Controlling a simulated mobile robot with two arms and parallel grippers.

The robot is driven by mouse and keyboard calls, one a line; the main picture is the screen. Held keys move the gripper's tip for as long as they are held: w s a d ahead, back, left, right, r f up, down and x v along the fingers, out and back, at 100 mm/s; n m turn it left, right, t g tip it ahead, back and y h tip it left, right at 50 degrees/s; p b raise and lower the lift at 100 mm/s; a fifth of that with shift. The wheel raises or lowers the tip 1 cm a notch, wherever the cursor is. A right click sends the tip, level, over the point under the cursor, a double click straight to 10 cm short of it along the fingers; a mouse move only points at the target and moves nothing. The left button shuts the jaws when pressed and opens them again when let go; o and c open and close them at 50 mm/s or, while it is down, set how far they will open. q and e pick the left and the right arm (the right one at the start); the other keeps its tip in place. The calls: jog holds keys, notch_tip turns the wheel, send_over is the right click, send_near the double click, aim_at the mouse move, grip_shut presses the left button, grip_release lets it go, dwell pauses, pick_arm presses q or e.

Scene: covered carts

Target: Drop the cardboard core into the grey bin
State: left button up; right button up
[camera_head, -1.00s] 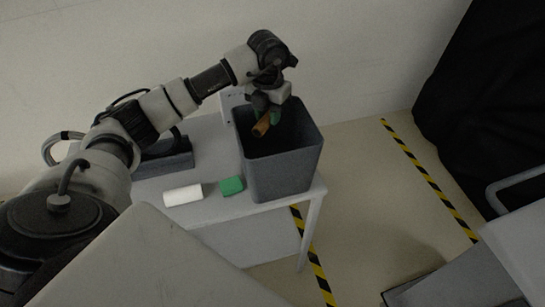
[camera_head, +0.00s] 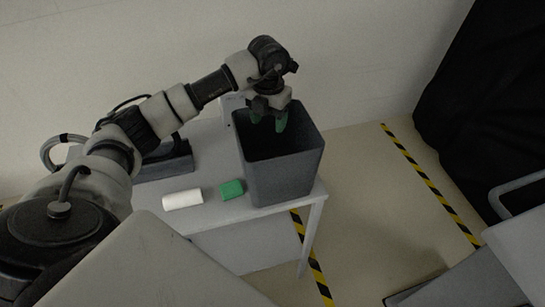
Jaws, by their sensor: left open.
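The grey bin (camera_head: 285,176) stands upright on the right end of a light table, its open top facing up. My left gripper (camera_head: 268,123) is over the bin's mouth, pointing down, with green fingertips apart and nothing between them. The cardboard core does not show; the bin's inside is dark and its bottom is hidden from this view. My right gripper is not in view.
On the table (camera_head: 226,212), a white roll (camera_head: 183,199) and a green block (camera_head: 231,189) lie left of the bin. A dark grey object (camera_head: 165,164) sits further back. Yellow-black tape (camera_head: 432,184) marks the floor at right, beside a black cover (camera_head: 490,100).

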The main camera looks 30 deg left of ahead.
pick_arm(q)
notch_tip(320, 180, up, 10)
jog(key=b, duration=0.1)
